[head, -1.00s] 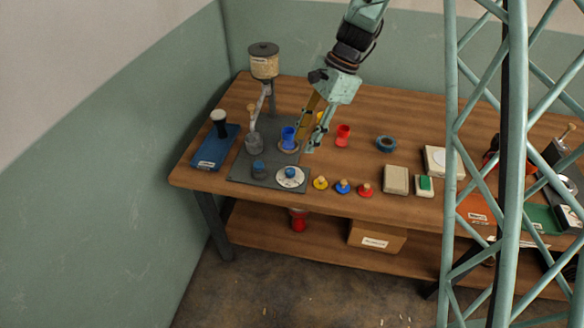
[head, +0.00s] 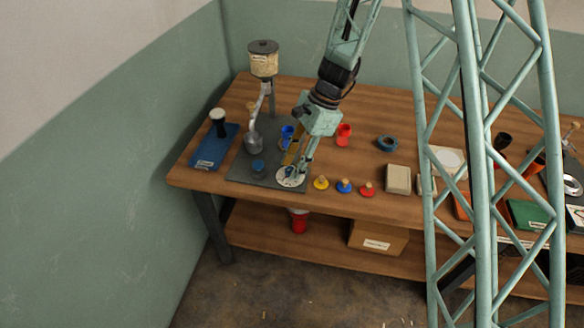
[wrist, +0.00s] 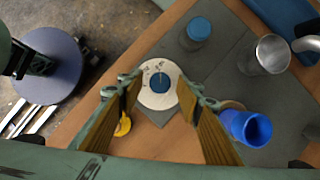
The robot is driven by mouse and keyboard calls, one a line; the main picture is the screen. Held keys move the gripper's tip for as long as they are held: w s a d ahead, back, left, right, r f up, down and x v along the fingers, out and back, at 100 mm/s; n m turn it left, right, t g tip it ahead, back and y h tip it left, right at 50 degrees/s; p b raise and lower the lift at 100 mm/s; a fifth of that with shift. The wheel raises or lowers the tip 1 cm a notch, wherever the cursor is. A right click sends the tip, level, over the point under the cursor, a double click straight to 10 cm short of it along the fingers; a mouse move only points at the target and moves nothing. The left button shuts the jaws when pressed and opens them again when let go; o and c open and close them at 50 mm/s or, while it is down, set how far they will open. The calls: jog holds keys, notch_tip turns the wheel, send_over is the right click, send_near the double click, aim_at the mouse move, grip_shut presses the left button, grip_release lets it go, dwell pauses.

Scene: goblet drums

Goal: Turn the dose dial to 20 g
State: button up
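The dose dial is a round white plate (head: 285,183) with small dark marks, at the front edge of the dark grey base. In the wrist view the white plate (wrist: 148,98) lies between my fingertips, with a blue knob (wrist: 160,84) at its centre. A small pale pointer shows at the knob's upper edge; the marks are too small to read. My gripper (head: 297,167) is over the dial, pointing down, and partly hides it in the head view. The two fingers (wrist: 160,90) are apart, one to each side of the knob, with nothing held. I cannot tell their height above the plate.
A blue cup (wrist: 248,128) stands on the base behind the dial. A blue round cap (head: 257,167) is left of the dial, near a metal cup (head: 253,145). Yellow (head: 321,184), blue (head: 344,187) and red (head: 367,190) knobbed pieces lie to the right.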

jog(key=shift+a+f, duration=0.1)
jog(key=shift+f, duration=0.2)
jog(key=shift+c, duration=0.9)
jog(key=c, duration=0.7)
jog(key=shift+o, duration=0.2)
jog(key=shift+n+p, duration=0.35)
jog(key=shift+n, duration=0.05)
jog(key=n+p, duration=0.1)
jog(key=n, duration=0.1)
jog(key=n+g+h+p, duration=0.1)
jog(key=n+p, duration=0.1)
jog(key=shift+a+r+g, duration=0.1)
jog(key=shift+g, duration=0.2)
jog(key=n+p, duration=0.1)
jog(key=n, duration=0.1)
jog(key=n+g+h, duration=0.1)
jog(key=n, duration=0.2)
jog(key=shift+w+a+h+p, duration=0.1)
jog(key=shift+h+p, duration=0.2)
jog(key=shift+p, duration=0.1)
